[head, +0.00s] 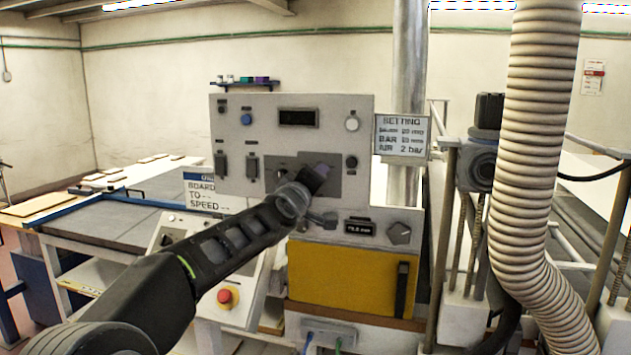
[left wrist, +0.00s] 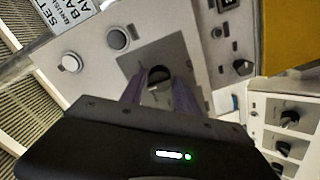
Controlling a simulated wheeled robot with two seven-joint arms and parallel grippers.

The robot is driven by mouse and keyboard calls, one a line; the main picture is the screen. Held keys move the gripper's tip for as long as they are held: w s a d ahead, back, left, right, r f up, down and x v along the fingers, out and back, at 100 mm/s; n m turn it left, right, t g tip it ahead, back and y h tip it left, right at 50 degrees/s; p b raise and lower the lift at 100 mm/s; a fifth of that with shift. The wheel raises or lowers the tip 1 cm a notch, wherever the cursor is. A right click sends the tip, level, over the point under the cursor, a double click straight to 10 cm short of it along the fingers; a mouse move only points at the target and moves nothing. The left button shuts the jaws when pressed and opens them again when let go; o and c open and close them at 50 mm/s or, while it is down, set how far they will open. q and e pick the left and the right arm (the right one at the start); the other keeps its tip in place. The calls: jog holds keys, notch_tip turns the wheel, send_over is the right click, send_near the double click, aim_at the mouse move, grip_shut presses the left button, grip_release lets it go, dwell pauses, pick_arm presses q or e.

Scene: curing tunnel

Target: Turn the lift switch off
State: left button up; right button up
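A grey control panel (head: 230,112) stands ahead, with switches, buttons and a display. My left arm reaches across to the darker grey plate (head: 334,189) at its lower middle. My left gripper (head: 318,170) is at that plate and hides part of it. In the left wrist view a dark rotary switch (left wrist: 158,78) sits on the plate between the two purple fingers of my left gripper (left wrist: 158,82). The fingers are apart, one on each side of the switch; I cannot tell whether they touch it. The switch labels are too small to read. My right gripper is out of view.
A red mushroom button (head: 227,296) sits on a sloped console below my arm. A yellow panel (head: 340,282) and a large knob (head: 400,233) are beneath the control panel. A ribbed hose (head: 535,130) hangs at the right. A setting sign (head: 402,136) adjoins the panel.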

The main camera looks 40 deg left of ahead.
pick_arm(q)
jog(key=o, duration=0.3)
jog(key=shift+s, duration=0.1)
jog(key=p+v, duration=0.2)
jog(key=v, duration=0.5)
jog(key=shift+s+d, duration=0.15)
jog(key=shift+s, duration=0.1)
dwell(0.4)
